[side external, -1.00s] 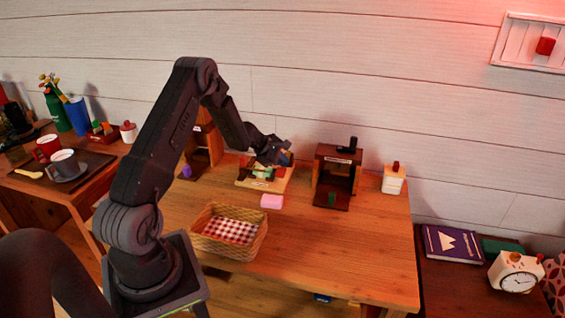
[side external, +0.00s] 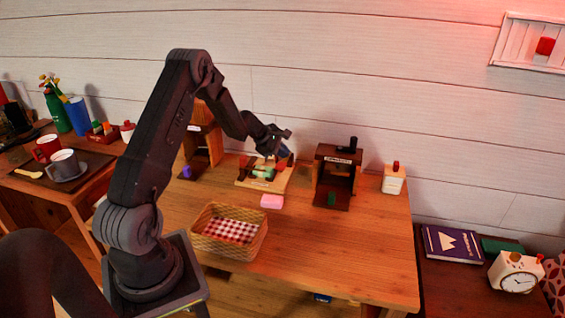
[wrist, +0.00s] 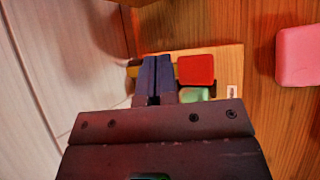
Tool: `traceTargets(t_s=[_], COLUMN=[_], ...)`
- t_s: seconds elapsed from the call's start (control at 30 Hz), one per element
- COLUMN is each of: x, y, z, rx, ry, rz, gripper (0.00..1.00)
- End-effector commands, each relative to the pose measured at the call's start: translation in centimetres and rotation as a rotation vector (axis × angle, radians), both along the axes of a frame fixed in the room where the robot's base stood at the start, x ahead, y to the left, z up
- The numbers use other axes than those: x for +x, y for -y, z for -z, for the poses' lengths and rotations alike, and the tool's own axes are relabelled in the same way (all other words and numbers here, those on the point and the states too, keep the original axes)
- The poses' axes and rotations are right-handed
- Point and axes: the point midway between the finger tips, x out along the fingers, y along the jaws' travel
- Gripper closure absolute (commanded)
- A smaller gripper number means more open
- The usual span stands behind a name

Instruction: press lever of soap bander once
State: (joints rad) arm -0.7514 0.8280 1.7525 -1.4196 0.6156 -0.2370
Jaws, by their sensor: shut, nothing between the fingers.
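What looks like the soap bander (side external: 246,183) is a light wooden board on the table, with red parts and a pale green block on it. The wrist view shows its board (wrist: 228,62), a red block (wrist: 196,70) and part of the green block (wrist: 194,94). Which part is the lever I cannot tell for sure. My gripper (side external: 284,153) is above this device, apart from it as far as I can see. In the wrist view its dark blue fingers (wrist: 153,76) are together and empty, hiding part of the device.
A pink soap (side external: 271,202) lies in front of the board. A wicker basket (side external: 252,246) with checked cloth stands nearer. A dark wooden device (side external: 324,153) with a black knob stands right, then a white dispenser (side external: 394,182). Another wooden stand (side external: 212,142) is at left.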

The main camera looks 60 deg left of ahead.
Motion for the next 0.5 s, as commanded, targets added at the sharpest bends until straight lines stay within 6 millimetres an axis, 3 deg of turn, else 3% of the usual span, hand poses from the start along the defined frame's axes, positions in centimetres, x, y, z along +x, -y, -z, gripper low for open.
traceTargets(t_s=[0.5], x=[0.3], y=[-0.4], z=[-4.1], rx=[0.002], ry=[0.004], rz=[0.0], gripper=[1.0])
